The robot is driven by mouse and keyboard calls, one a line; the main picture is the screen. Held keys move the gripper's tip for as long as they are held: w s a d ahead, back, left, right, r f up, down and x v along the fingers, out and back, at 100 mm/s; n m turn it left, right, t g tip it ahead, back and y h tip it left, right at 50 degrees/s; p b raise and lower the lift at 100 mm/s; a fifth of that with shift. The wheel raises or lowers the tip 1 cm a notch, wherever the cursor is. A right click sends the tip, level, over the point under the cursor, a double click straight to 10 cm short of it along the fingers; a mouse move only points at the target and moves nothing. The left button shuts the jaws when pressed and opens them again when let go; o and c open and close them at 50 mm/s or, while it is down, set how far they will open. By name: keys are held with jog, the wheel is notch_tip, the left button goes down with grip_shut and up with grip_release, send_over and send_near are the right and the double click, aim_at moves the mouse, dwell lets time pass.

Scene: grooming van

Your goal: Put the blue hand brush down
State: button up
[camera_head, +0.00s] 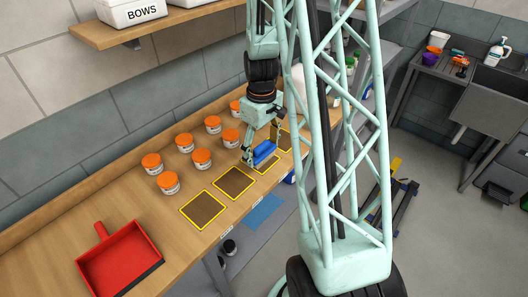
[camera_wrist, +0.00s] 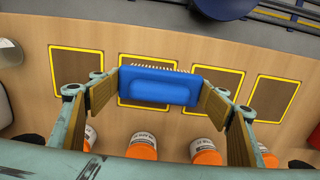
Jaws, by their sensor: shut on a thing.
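The blue hand brush (camera_head: 264,152) is between the fingers of my gripper (camera_head: 263,147), over the row of yellow-edged dark squares on the wooden counter. In the wrist view the blue brush (camera_wrist: 160,88) lies crosswise between the two finger pads of my gripper (camera_wrist: 160,92), with pale bristles along its far edge. It covers much of one middle square (camera_wrist: 138,62) and overlaps the edge of the neighbouring square (camera_wrist: 222,82). I cannot tell for sure whether the brush touches the counter. Two other squares, the near one (camera_head: 204,210) and its neighbour (camera_head: 235,182), are bare.
Several orange-lidded white jars (camera_head: 202,159) stand behind the squares, close to my gripper. A red dustpan (camera_head: 120,260) lies at the counter's near left end. A shelf (camera_head: 165,28) with a white BOWS bin (camera_head: 130,12) hangs above. A sink (camera_head: 498,85) is far right.

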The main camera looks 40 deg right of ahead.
aim_at(264, 145)
jog(key=shift+w+d+f, duration=0.15)
jog(key=shift+w+d, duration=0.55)
jog(key=shift+d, duration=0.35)
jog(key=shift+w+d, duration=0.3)
jog(key=shift+d, duration=0.15)
jog(key=shift+f, duration=1.8)
jog(key=shift+f, duration=0.1)
jog(key=o, duration=1.1)
jog(key=shift+c, duration=0.2)
jog(key=shift+r+p, duration=0.35)
jog(key=shift+r, duration=5.8)
